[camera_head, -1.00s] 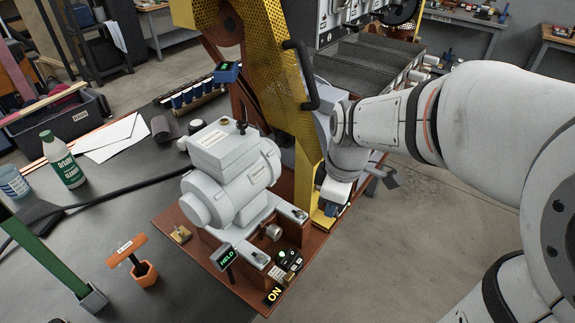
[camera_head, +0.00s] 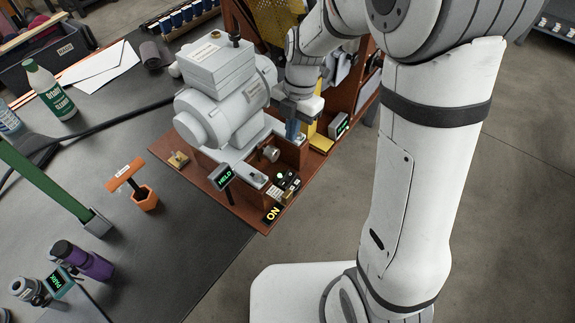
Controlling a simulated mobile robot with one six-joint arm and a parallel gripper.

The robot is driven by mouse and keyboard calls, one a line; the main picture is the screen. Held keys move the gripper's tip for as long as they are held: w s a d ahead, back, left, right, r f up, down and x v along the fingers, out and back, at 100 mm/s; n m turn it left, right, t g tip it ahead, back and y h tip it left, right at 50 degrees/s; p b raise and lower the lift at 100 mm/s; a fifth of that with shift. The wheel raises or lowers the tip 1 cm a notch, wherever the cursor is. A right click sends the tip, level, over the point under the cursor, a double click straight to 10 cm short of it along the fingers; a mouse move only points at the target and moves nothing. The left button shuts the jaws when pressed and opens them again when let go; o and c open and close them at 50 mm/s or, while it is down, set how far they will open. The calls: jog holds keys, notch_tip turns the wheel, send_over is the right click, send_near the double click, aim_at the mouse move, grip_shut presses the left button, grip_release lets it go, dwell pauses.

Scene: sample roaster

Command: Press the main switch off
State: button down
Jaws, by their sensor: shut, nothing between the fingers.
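A small black control box (camera_head: 287,181) with a pale green button sits on the front corner of the red-brown base (camera_head: 232,200). A black plate reading "ON" (camera_head: 272,213) is just in front of it; which part is the main switch is not certain. My gripper (camera_head: 293,131) points down behind the box, at the right side of the grey motor (camera_head: 222,100). It looks shut and empty, apart from the box; its fingertips are small and partly hard to make out.
A display reading "HELD" (camera_head: 223,176) stands left of the box. A metal knob (camera_head: 269,154) is between the box and motor. A second green display (camera_head: 340,125) is right of my gripper. Open floor lies to the right.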

send_over(288, 175)
notch_tip(288, 175, down, 12)
jog(key=shift+w+d+f, duration=0.1)
jog(key=shift+f, duration=0.1)
jog(key=shift+w+d+f, duration=0.1)
jog(key=shift+w+f, duration=0.05)
jog(key=shift+f, duration=0.5)
jog(key=shift+b, duration=0.3)
